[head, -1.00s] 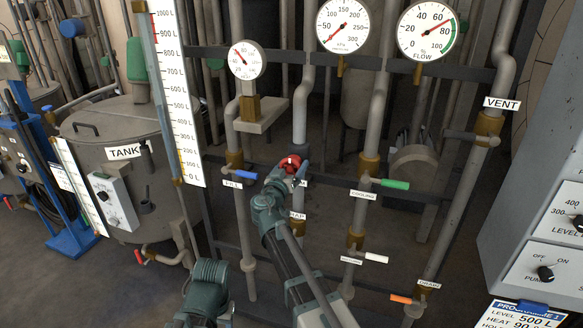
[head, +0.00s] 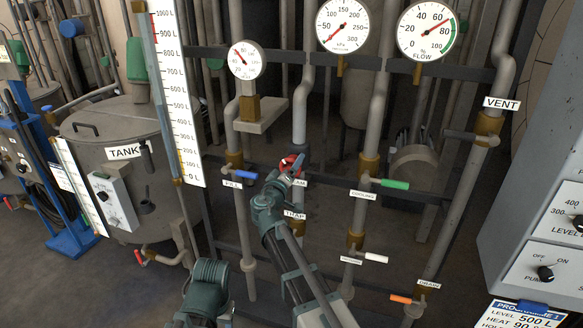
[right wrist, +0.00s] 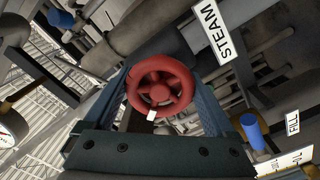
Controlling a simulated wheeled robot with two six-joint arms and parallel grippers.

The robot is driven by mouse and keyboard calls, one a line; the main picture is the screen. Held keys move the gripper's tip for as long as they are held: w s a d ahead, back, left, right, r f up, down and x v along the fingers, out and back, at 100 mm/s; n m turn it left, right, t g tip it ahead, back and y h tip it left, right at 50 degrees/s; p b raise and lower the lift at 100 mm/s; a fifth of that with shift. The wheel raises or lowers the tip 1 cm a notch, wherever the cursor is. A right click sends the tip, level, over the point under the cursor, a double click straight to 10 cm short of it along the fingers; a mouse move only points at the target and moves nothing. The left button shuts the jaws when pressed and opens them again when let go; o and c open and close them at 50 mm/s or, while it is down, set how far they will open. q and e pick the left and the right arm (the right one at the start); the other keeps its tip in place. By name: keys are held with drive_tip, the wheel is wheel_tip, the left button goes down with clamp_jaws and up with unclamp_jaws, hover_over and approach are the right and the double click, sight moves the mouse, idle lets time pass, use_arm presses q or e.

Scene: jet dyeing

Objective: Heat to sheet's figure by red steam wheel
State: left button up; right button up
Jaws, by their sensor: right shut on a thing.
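The red steam wheel (head: 289,161) is on the pipe below the middle dial, partly hidden by my right gripper (head: 294,168). In the right wrist view the red wheel (right wrist: 160,92) sits between the two fingers, which are shut on it. A white mark shows at its near rim, and the STEAM label (right wrist: 217,32) is beside it. The sheet (head: 523,314) at the lower right reads LEVEL 500 L and HEAT 90; its lower part is cut off. The small dial (head: 245,60) has its needle pointing up-left.
A blue FILL handle (head: 246,175) is close left of the wheel; a green COOLING handle (head: 395,184) is to the right. White and orange (head: 400,298) handles are lower. A level scale (head: 180,100), pressure dial (head: 342,25) and flow dial (head: 427,30) stand around.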

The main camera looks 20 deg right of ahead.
drive_tip(key=n, duration=1.3)
drive_tip(key=shift+n, duration=0.4)
idle(0.4)
drive_tip(key=o, duration=1)
drive_tip(key=shift+o, duration=0.2)
drive_tip(key=shift+s+a, duration=0.1)
drive_tip(key=v, duration=1.3)
drive_tip(key=shift+s+a, duration=0.25)
drive_tip(key=shift+s, duration=0.05)
